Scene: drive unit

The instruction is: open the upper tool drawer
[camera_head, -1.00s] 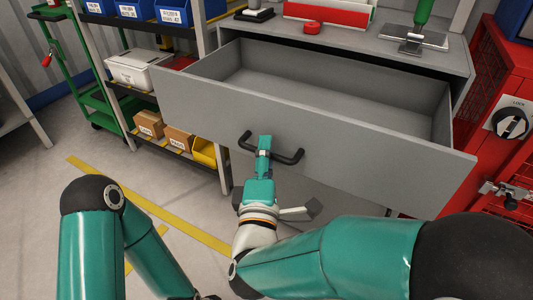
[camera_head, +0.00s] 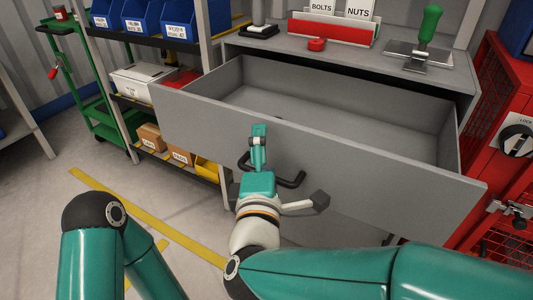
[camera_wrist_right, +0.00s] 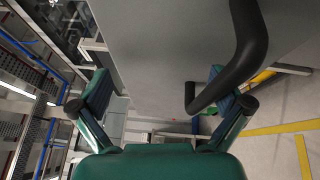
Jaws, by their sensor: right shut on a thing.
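The grey upper tool drawer (camera_head: 340,160) stands pulled well out of the cabinet, and its inside looks empty. Its black bar handle (camera_head: 290,182) is on the drawer front and also shows in the right wrist view (camera_wrist_right: 245,60). My right gripper (camera_head: 259,132) is at the left part of the handle, shut on it, with its fingertips reaching above the bar. In the right wrist view, the fingers (camera_wrist_right: 158,92) look spread, and the bar passes close to the right finger. The exact contact is hard to see. My left arm shows at the lower left, with its gripper out of view.
A red locker (camera_head: 505,120) stands close on the right. A shelf with blue bins (camera_head: 180,20) and boxes is left. The floor at left is clear.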

